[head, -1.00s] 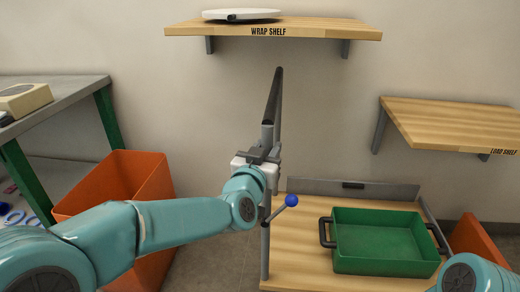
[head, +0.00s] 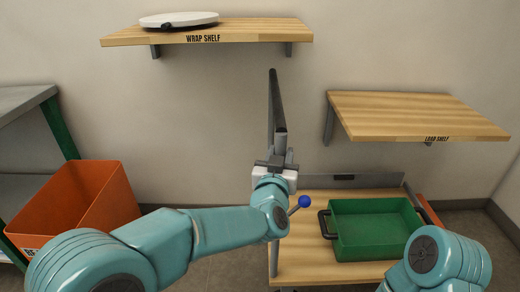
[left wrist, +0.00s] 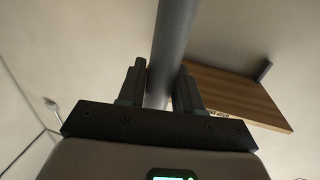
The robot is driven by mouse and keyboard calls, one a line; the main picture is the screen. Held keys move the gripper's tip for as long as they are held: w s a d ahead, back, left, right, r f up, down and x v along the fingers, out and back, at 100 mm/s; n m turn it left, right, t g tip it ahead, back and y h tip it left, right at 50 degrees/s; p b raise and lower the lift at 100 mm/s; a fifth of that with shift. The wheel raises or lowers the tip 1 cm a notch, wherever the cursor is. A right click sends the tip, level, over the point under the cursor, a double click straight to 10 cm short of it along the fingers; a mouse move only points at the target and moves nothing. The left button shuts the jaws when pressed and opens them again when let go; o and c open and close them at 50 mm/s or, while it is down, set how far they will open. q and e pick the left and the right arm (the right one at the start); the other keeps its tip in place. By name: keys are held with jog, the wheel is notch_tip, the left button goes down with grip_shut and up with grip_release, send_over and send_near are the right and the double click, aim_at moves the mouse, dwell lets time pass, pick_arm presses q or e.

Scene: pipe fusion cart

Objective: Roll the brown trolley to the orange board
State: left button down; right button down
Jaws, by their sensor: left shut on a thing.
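The brown trolley (head: 300,258) has a wooden deck and stands in front of me in the head view, with a grey handle bar (head: 276,100) at its left side. My left gripper (head: 276,162) is shut on this bar. The left wrist view shows the bar (left wrist: 172,45) between the two fingers (left wrist: 160,85). A small orange piece (head: 429,209) shows behind the trolley's right edge. It is mostly hidden, and I cannot tell if it is the orange board. My right arm shows at lower right, but its gripper is out of view.
A green tray (head: 372,230) with dark handles rests on the trolley. An orange bin (head: 75,205) and a grey bench (head: 25,100) with green legs stand at left. The wrap shelf (head: 205,32) and load shelf (head: 410,115) are on the wall. Floor at right looks clear.

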pick_arm(q)
jog(key=shift+d+p, duration=0.4)
jog(key=shift+d, duration=1.1)
jog(key=c, duration=0.9)
grip_release()
jog(key=v, duration=1.6)
jog(key=shift+s+a, duration=0.2)
